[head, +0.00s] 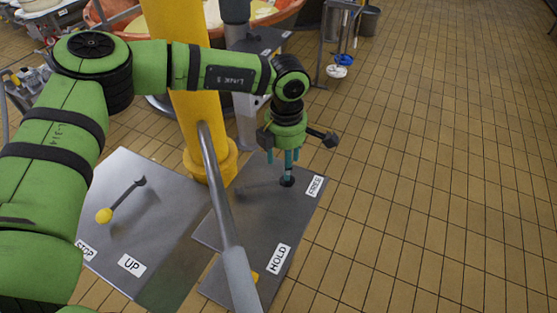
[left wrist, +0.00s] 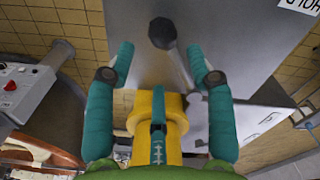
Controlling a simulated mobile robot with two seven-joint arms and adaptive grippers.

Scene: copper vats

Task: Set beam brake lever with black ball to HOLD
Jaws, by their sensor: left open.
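The black ball (head: 287,181) of the brake lever shows just below my left gripper (head: 284,162) in the head view, near the FREE label (head: 314,187). The HOLD label (head: 279,259) is on the same grey plate, closer to me. In the left wrist view the black ball (left wrist: 162,33) sits on a grey rod (left wrist: 182,68), just beyond the gap between the fingertips of my open left gripper (left wrist: 160,60). The fingers are not closed on it. In the head view the gripper hides most of the rod. My right gripper is not in view.
A yellow column (head: 178,60) stands behind the plate. A grey tube (head: 215,185) crosses in front of it. A yellow-ball lever (head: 104,216) stands on the left plate with the UP label (head: 131,264). Tiled floor (head: 430,170) on the right is clear.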

